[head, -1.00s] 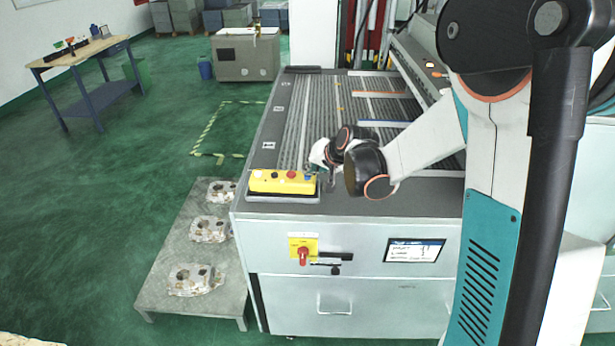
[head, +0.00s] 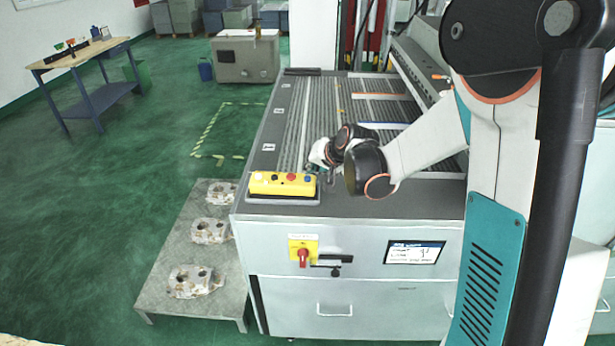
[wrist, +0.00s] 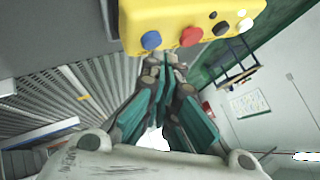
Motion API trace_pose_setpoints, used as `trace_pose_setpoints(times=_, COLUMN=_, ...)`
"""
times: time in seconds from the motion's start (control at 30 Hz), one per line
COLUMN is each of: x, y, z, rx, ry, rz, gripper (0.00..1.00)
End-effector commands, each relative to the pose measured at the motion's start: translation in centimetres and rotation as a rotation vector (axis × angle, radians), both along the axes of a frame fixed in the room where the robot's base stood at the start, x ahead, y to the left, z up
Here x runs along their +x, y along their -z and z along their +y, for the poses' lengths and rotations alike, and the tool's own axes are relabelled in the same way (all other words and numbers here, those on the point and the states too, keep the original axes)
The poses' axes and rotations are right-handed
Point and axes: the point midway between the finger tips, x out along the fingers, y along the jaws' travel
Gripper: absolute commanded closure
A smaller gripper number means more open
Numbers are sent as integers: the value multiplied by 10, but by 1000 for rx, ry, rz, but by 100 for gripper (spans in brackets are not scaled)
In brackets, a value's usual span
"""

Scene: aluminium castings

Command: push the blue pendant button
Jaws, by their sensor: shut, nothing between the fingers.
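The yellow pendant (head: 265,188) lies on the front left of the machine top, with its row of buttons facing up. Its blue button (head: 308,178) is at the right end, beside the red one. In the wrist view the blue button (wrist: 151,40) shows on the yellow pendant (wrist: 165,14) at the top. My gripper (wrist: 168,58) is shut and empty, its fingertips just below and right of the blue button in that picture. I cannot see contact. In the head view my gripper (head: 326,178) is small and just right of the pendant.
The slatted machine bed (head: 300,115) extends behind the pendant. A red switch on a yellow plate (head: 312,243) and a small screen (head: 413,253) are on the machine's front. A low bench (head: 160,270) with several castings stands at the left. Green floor beyond is mostly clear.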

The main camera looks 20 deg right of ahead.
Motion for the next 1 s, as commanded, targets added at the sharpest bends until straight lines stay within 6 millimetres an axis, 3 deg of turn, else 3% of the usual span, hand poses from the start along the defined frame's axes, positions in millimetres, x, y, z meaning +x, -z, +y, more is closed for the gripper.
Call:
trace_pose_setpoints(times=0.53, x=0, y=-10, z=0, rx=0, ry=0, rz=0, gripper=100)
trace_pose_setpoints(times=1.0, x=0, y=-52, z=0, rx=0, ry=0, rz=0, gripper=100)
